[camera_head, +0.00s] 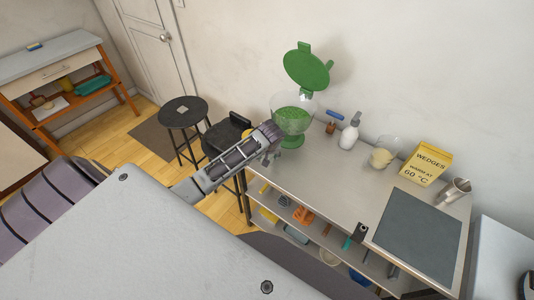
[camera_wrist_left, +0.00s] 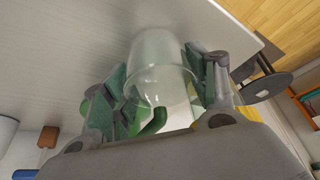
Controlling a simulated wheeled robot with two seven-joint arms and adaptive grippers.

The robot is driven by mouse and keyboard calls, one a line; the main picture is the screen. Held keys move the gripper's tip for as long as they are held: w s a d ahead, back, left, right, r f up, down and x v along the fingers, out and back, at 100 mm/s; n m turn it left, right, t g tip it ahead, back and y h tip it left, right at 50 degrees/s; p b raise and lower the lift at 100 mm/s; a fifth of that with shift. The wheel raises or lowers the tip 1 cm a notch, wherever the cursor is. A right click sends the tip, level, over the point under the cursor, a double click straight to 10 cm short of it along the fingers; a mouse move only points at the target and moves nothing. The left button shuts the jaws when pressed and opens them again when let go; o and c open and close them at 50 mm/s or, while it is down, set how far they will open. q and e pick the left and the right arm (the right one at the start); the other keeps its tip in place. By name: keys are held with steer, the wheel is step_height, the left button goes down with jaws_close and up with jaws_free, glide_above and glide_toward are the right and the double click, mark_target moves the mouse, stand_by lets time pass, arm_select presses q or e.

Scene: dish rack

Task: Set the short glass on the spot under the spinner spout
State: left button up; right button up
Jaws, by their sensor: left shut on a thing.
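The green spinner (camera_head: 293,117) stands at the back left end of the steel counter, with a clear bowl of green contents and its green lid (camera_head: 307,66) raised. My left gripper (camera_head: 275,145) is at the front of the spinner, low by its base. In the left wrist view, my left gripper (camera_wrist_left: 160,95) is shut on the clear short glass (camera_wrist_left: 157,48), its fingers on either side. A curved green part (camera_wrist_left: 153,122), apparently of the spinner, shows close to the glass. In the head view the gripper hides the glass and the spot. My right gripper is not in view.
On the counter (camera_head: 335,175) stand a white bottle (camera_head: 349,132), a clear vessel with pale contents (camera_head: 384,153), a yellow wedges box (camera_head: 427,164), a metal cup (camera_head: 457,189) and a dark mat (camera_head: 419,233). Black stools (camera_head: 184,111) are at the left. The counter's middle is clear.

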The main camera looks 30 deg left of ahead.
arm_select(q)
steer(key=shift+f, duration=0.15)
steer(key=o, duration=1.3)
steer(key=shift+s+d+r, duration=0.15)
steer(key=shift+r, duration=0.35)
steer(key=shift+b+v, duration=0.8)
steer(key=shift+v, duration=4.8)
